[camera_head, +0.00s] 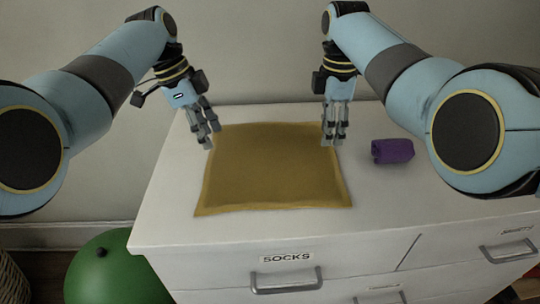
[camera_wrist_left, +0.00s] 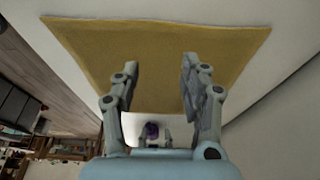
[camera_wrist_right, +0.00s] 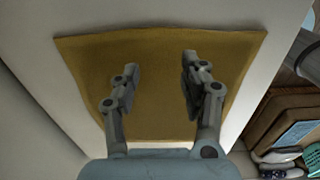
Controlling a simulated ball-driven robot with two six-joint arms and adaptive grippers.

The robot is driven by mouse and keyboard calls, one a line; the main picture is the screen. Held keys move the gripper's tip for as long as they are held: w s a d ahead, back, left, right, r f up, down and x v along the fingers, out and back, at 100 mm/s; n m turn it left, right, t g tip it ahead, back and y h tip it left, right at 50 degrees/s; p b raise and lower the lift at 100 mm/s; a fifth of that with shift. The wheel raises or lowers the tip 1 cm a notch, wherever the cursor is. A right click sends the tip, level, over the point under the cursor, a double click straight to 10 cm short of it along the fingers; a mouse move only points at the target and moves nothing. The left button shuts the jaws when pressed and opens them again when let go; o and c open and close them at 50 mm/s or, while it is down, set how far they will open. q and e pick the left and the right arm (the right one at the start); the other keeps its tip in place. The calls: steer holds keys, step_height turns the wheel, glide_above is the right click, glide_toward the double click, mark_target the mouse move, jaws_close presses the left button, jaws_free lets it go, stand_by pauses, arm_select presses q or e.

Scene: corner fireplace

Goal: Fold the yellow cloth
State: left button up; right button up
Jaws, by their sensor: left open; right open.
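The yellow cloth (camera_head: 270,172) lies flat and spread out on top of the white dresser. It also shows in the left wrist view (camera_wrist_left: 155,50) and in the right wrist view (camera_wrist_right: 155,85). My left gripper (camera_head: 210,142) is open and empty at the cloth's far left corner. My right gripper (camera_head: 334,141) is open and empty at the cloth's far right corner. In both wrist views the fingers stand apart with cloth visible between them. I cannot tell whether the fingertips touch the cloth.
A purple item (camera_head: 393,151) lies on the white dresser (camera_head: 165,215) to the right of the cloth. The wall stands close behind the dresser. A green ball (camera_head: 115,270) is on the floor at the left. The dresser top in front of the cloth is clear.

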mark_target(215, 164)
arm_select(q)
step_height(215, 164, down, 5)
steer(key=shift+f, duration=0.1)
arm_select(e)
step_height(215, 164, down, 5)
arm_select(q)
steer(key=shift+f, duration=0.25)
arm_select(e)
steer(key=shift+f, duration=0.3)
arm_select(q)
steer(key=shift+f, duration=0.15)
arm_select(e)
steer(key=shift+f, duration=0.15)
arm_select(q)
steer(key=shift+c, duration=0.3)
arm_select(e)
steer(key=shift+c, duration=0.3)
arm_select(q)
steer(key=shift+s+f, duration=0.1)
steer(key=shift+s, duration=0.1)
jaws_close()
arm_select(e)
steer(key=shift+s+f, duration=0.15)
jaws_close()
